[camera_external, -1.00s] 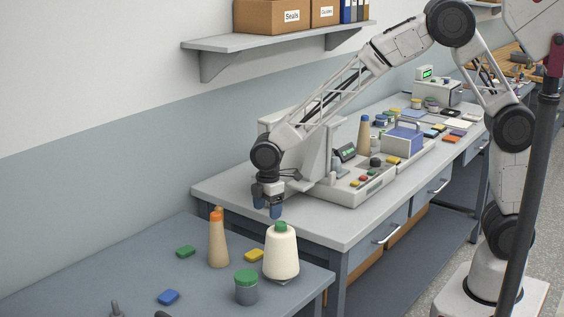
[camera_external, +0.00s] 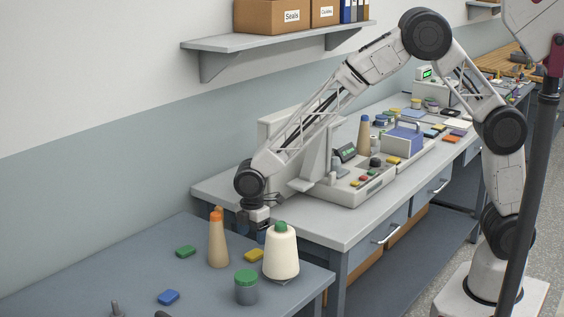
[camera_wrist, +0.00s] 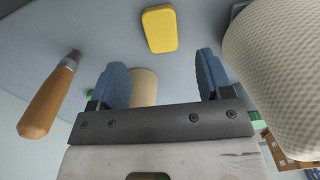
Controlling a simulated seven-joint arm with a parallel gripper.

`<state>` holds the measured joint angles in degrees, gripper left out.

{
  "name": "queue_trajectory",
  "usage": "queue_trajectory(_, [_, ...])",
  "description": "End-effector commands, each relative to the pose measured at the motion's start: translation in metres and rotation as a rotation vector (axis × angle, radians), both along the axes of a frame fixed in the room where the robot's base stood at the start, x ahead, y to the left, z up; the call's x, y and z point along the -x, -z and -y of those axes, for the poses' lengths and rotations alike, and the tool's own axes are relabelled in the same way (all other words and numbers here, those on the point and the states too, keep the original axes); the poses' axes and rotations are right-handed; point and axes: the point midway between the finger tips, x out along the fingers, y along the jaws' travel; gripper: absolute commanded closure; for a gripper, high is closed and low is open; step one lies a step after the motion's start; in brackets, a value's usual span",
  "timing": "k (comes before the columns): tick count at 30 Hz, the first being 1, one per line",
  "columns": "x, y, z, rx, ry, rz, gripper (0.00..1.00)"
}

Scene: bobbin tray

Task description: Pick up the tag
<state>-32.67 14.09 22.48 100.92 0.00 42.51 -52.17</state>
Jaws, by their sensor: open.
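Three small tags lie on the near blue-grey table: a yellow tag (camera_external: 254,255) between the tan cone and the white cone, a green tag (camera_external: 186,251) and a blue tag (camera_external: 168,297) further left. My gripper (camera_wrist: 161,62) is open and empty. In the wrist view the yellow tag (camera_wrist: 160,29) lies ahead of the gap between the blue fingertips, apart from them. In the external view my gripper is above and behind the yellow tag, and its fingers are largely hidden.
A white thread cone (camera_external: 281,252) stands close right of my gripper and looms in the wrist view (camera_wrist: 280,70). A tan cone (camera_external: 218,242) stands left of the yellow tag. A green-lidded jar (camera_external: 246,287) is in front. The table's left part is mostly clear.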

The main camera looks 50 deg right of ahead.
Motion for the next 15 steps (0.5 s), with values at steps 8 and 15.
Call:
queue_trajectory(8, [0.0002, 0.0111, 0.0002, 0.0, 0.0, 0.0, 0.28])
queue_trajectory(15, [0.0003, 0.0118, 0.0003, 0.0, 0.0, 0.0, 0.28])
